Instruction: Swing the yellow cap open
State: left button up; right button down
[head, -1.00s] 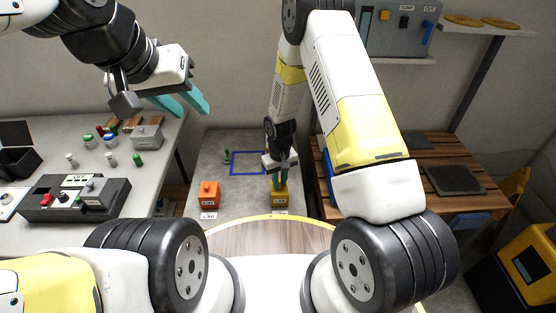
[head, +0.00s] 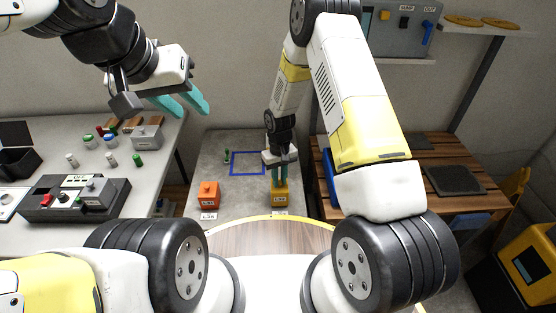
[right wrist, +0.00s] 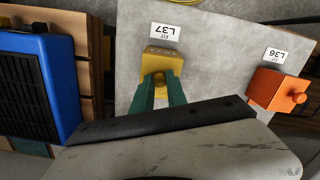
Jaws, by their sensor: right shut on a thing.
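The yellow box with its yellow cap (head: 280,199) stands on the grey surface, near the label L37. It also shows in the right wrist view (right wrist: 162,58). My right gripper (head: 279,181) comes down on it from above. In the right wrist view, its green fingers (right wrist: 161,90) are shut on a yellow knob-like part of the cap. The fingers partly hide that part, and I cannot tell how far the cap is swung. My left gripper (head: 182,103) is open and empty, raised at the upper left, far from the cap.
An orange box with a knob (head: 208,195) stands to the left, near label L36. A blue square outline (head: 248,174) and a small green item (head: 227,157) lie behind.

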jog(key=shift+w+r+g, duration=0.2)
jog(key=shift+w+g, duration=0.35)
jog(key=shift+w, duration=0.05)
jog(key=shift+w+r+g, duration=0.2)
jog(key=shift+w+g, duration=0.35)
jog(key=shift+w, duration=0.05)
jog(key=shift+w+d+r, duration=0.1)
jog(key=shift+w+r, duration=0.05)
jog(key=shift+w, duration=0.95)
jog(key=shift+w+r, duration=0.1)
jog(key=shift+w, duration=0.95)
jog(key=c, duration=1.3)
grip_release()
jog(key=shift+r, duration=0.1)
jog(key=v, duration=0.7)
jog(key=shift+r, duration=0.25)
